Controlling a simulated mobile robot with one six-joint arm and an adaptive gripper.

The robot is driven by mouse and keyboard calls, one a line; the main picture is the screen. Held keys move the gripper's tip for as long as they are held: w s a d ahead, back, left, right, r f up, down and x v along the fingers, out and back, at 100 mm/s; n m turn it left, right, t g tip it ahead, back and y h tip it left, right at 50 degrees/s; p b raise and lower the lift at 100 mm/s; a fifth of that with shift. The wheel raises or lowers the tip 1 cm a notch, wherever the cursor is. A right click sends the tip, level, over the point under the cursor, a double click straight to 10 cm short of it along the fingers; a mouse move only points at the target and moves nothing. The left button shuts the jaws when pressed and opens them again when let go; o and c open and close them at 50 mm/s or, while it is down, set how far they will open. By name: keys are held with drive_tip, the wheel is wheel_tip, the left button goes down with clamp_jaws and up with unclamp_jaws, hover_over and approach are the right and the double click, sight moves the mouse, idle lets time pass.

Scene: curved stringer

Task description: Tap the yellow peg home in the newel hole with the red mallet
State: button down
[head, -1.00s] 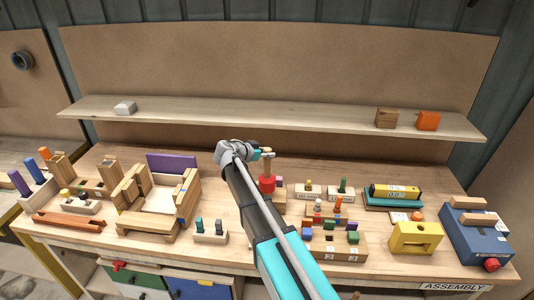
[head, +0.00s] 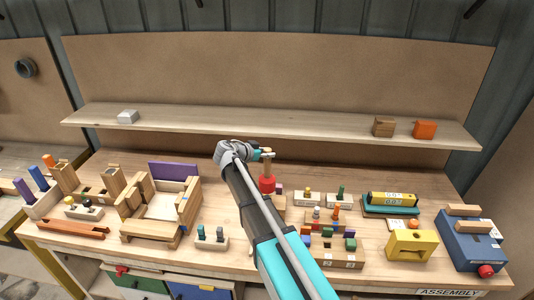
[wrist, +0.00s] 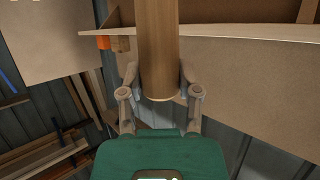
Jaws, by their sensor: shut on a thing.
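My gripper (head: 264,154) is shut on the wooden handle of the red mallet. The mallet hangs head down, its red head (head: 267,184) low over the middle of the bench. In the wrist view the round handle (wrist: 158,45) stands between both fingers (wrist: 158,80); the red head is out of that view. A small yellow peg top (head: 307,189) shows on a pale block right of the mallet, and another yellowish knob (head: 86,202) on a block at left. I cannot tell which is the task's peg. A wooden block (head: 279,201) is partly hidden behind my arm; no newel hole is clearly visible.
A wooden frame assembly (head: 150,229) stands left of my arm. Several peg blocks, a yellow block (head: 411,244) and a blue box (head: 470,240) crowd the right. A shelf (head: 270,127) runs behind the bench. Bare bench (head: 225,265) shows at the front.

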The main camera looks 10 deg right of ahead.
sight(267, 163)
wheel_tip(267, 163, down, 5)
drive_tip(key=b, duration=0.4)
drive_tip(key=shift+b, duration=0.4)
drive_tip(key=shift+r, duration=0.2)
drive_tip(key=shift+r+p, duration=2.1)
drive_tip(key=shift+p, duration=0.2)
wheel_tip(267, 163, up, 4)
drive_tip(key=p, duration=0.4)
